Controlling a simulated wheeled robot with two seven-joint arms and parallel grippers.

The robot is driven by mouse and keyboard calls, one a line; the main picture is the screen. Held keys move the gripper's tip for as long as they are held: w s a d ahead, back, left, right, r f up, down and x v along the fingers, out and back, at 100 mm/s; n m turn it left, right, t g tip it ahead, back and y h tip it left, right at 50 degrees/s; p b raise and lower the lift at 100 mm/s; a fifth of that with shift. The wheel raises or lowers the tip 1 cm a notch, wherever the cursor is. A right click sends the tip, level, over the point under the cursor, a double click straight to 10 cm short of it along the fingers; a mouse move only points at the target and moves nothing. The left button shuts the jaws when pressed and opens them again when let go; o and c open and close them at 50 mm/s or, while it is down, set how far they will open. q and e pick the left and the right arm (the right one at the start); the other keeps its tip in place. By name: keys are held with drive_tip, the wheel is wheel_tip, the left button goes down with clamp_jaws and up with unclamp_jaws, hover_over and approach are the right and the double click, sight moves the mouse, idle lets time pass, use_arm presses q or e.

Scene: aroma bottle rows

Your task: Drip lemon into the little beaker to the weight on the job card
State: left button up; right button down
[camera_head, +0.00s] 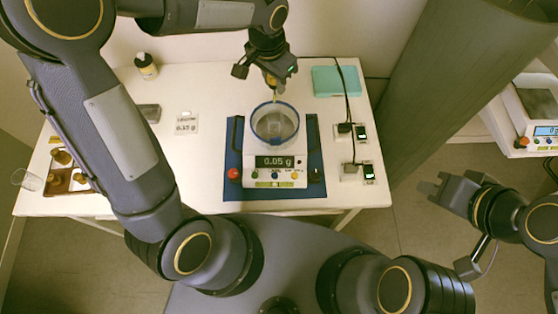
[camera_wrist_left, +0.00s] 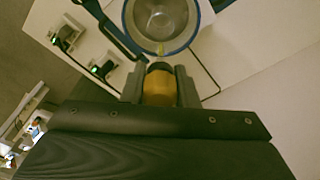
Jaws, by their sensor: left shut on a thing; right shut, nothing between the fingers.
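My left gripper (camera_head: 271,80) is shut on a small amber bottle (camera_wrist_left: 158,88) and holds it above the little beaker; any label on it cannot be read. A thin pale tip or drop shows below it, over the beaker's opening. The beaker (camera_head: 275,124), clear with a blue rim, stands on the scale (camera_head: 252,180), whose display reads 0.05 g. The beaker's rim also shows in the left wrist view (camera_wrist_left: 160,52). The job card (camera_head: 186,124) lies left of the scale and appears to read 0.15 g. My right gripper (camera_head: 436,194) is shut and empty, off the table's right side.
The scale sits on a blue mat (camera_head: 234,190). A bottle with a dark cap (camera_head: 146,66) stands at the back left. A teal box (camera_head: 336,80) and small dark devices with cables are on the right. A brown tray (camera_head: 66,184) and a clear glass (camera_head: 28,180) are front left.

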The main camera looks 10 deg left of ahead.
sight(275, 100)
use_arm(q)
drive_tip(key=shift+f, duration=0.15)
idle(0.5)
drive_tip(key=shift+f+b, duration=1.65)
drive_tip(key=shift+f, duration=0.2)
drive_tip(key=c, duration=0.3)
drive_tip(key=o, duration=0.4)
drive_tip(key=shift+c, duration=0.5)
drive_tip(key=shift+r, duration=0.1)
